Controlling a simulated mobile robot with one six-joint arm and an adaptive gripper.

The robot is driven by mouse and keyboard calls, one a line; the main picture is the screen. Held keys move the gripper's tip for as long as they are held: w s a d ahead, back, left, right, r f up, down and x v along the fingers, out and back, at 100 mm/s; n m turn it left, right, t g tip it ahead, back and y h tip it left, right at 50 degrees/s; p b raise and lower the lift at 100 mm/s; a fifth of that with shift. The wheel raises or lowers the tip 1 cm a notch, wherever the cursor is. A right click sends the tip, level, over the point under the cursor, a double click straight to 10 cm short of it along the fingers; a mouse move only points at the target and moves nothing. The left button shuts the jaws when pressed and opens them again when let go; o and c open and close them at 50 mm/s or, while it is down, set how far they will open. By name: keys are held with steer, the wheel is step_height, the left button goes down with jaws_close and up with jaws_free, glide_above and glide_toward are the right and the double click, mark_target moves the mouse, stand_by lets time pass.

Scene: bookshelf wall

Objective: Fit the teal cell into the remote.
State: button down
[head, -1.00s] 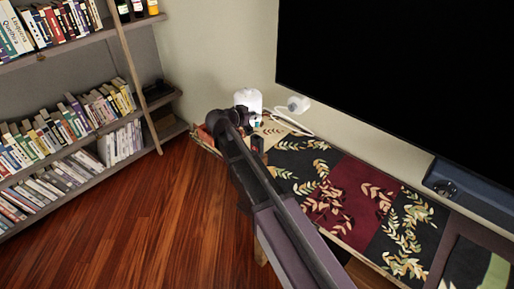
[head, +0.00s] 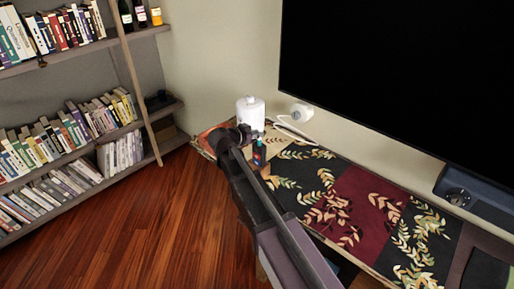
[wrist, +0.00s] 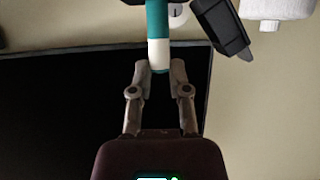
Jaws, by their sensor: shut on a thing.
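The teal cell (wrist: 158,18) has a white band near one end and stands out from my gripper (wrist: 160,70) in the wrist view. My gripper is shut on that end, and the cell's far end is cut off by the top of the frame. A dark, slim body (wrist: 225,30), which looks like the remote, lies tilted to the right of the cell, apart from the fingers. In the head view my gripper (head: 244,134) is above the far left end of the covered surface, with the small teal cell (head: 261,137) beside it. Cell and remote are too small there to separate clearly.
A white canister (head: 251,112) stands just behind my gripper, with a white round device (head: 301,112) and cable to its right. The leaf-patterned cover (head: 345,205) is mostly clear. A large dark screen (head: 400,70) hangs behind; a bookshelf (head: 70,140) stands left.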

mark_target(258, 142)
steer(key=shift+f, duration=0.25)
steer(key=shift+f+b, duration=1.8)
steer(key=shift+b, duration=0.1)
steer(key=shift+f, duration=0.15)
steer(key=c, duration=0.6)
jaws_free()
steer(key=shift+r, duration=0.25)
steer(key=p+v, duration=0.4)
steer(key=v, duration=0.8)
steer(key=shift+p, duration=0.35)
